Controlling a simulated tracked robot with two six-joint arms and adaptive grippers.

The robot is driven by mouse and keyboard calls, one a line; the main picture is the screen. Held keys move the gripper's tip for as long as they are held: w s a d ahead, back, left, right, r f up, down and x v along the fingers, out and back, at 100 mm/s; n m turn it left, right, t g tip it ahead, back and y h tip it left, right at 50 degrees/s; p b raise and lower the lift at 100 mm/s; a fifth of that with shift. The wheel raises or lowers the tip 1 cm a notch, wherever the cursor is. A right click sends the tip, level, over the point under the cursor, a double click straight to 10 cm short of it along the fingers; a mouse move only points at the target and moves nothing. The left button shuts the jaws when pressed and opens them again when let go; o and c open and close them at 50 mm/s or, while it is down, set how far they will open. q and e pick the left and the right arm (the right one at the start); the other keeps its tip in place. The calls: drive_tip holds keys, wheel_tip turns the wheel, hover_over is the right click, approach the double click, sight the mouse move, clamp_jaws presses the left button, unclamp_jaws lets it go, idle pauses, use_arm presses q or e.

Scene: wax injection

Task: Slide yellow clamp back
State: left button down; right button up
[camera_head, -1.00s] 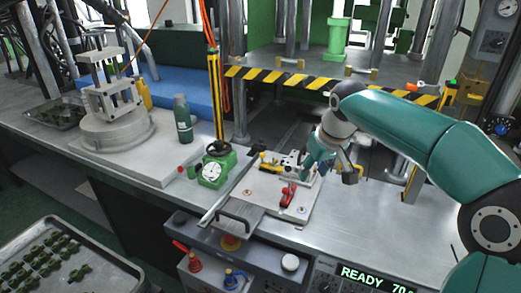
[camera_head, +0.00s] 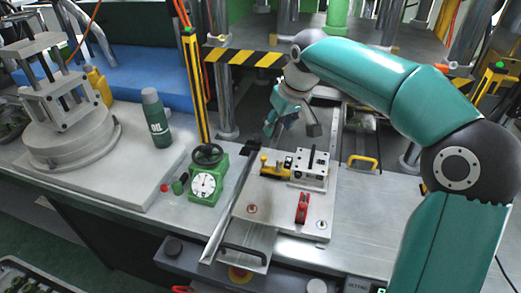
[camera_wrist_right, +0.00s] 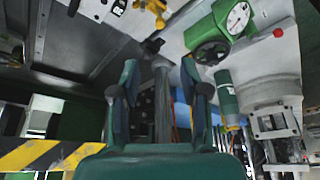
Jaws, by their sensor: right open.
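The yellow clamp (camera_head: 274,167) lies on the pale fixture plate (camera_head: 285,211), against the left side of a silver block (camera_head: 310,168) with dark slots. A red clamp (camera_head: 302,208) sits nearer the front of the plate. My right gripper (camera_head: 290,129) is open and empty, above and behind the block, apart from the yellow clamp. In the right wrist view its two fingers (camera_wrist_right: 160,78) are spread with nothing between them, and the yellow clamp (camera_wrist_right: 155,9) is partly cut off at the top edge. My left gripper is not in view.
A green dial gauge (camera_head: 207,178) stands left of the plate, with a green oil bottle (camera_head: 157,118) farther left.

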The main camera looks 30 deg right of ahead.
sight(264, 157)
drive_tip(key=p+x, duration=0.1)
drive_tip(key=x, duration=1.5)
drive_tip(key=shift+w+f, duration=0.15)
drive_tip(key=shift+f, duration=0.05)
clamp_jaws()
